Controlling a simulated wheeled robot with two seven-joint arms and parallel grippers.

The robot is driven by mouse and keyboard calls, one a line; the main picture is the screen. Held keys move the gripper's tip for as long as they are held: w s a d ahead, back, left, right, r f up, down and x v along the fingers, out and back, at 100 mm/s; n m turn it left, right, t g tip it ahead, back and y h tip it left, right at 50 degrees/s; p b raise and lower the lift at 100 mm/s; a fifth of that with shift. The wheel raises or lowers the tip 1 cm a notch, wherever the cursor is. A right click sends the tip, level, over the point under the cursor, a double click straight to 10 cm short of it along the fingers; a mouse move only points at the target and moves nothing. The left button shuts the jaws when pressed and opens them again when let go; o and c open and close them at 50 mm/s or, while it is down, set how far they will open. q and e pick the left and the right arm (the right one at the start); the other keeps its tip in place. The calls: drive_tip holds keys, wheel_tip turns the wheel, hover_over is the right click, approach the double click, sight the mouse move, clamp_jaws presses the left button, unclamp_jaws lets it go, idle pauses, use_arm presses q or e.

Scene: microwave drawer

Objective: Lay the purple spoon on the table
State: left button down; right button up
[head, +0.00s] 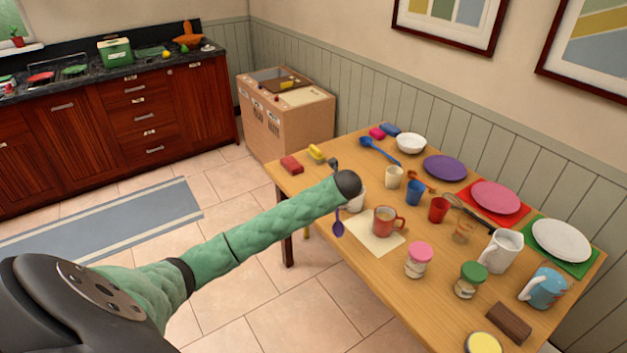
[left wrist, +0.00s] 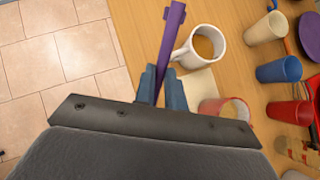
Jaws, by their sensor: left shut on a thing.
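The purple spoon (head: 338,224) hangs from my left gripper with its bowl pointing down near the table's left edge in the head view. In the left wrist view, the spoon's handle (left wrist: 174,35) rises between the two fingers of my left gripper (left wrist: 162,85), which is shut on it. The head view hides the fingers behind the end of my green arm. The wooden table (head: 400,285) lies under and beside the spoon. I cannot tell whether the spoon touches it. My right gripper is not in view.
A white mug (left wrist: 203,46) with brown drink stands close right of the spoon. A red mug (head: 384,221) sits on a cream mat (head: 372,240) nearby. Cups, plates, jars and a white pitcher (head: 500,250) crowd the table's right side. Bare wood shows along the left edge.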

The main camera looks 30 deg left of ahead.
use_arm(q)
drive_tip(key=w+a+f+n+g+h+p, duration=0.1)
drive_tip(key=w+a+f+n+g+h, duration=0.1)
drive_tip(key=a, duration=0.4)
drive_tip(key=w+a+f+n+g+h+p, duration=0.2)
drive_tip(key=w+a+f+n+g+h, duration=0.1)
drive_tip(key=a+n, duration=0.4)
drive_tip(key=shift+w+g, duration=0.45)
drive_tip(key=shift+g, duration=0.35)
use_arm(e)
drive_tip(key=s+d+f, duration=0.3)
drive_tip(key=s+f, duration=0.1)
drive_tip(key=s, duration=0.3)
use_arm(q)
drive_tip(key=shift+a+p, duration=0.1)
drive_tip(key=shift+p, duration=0.2)
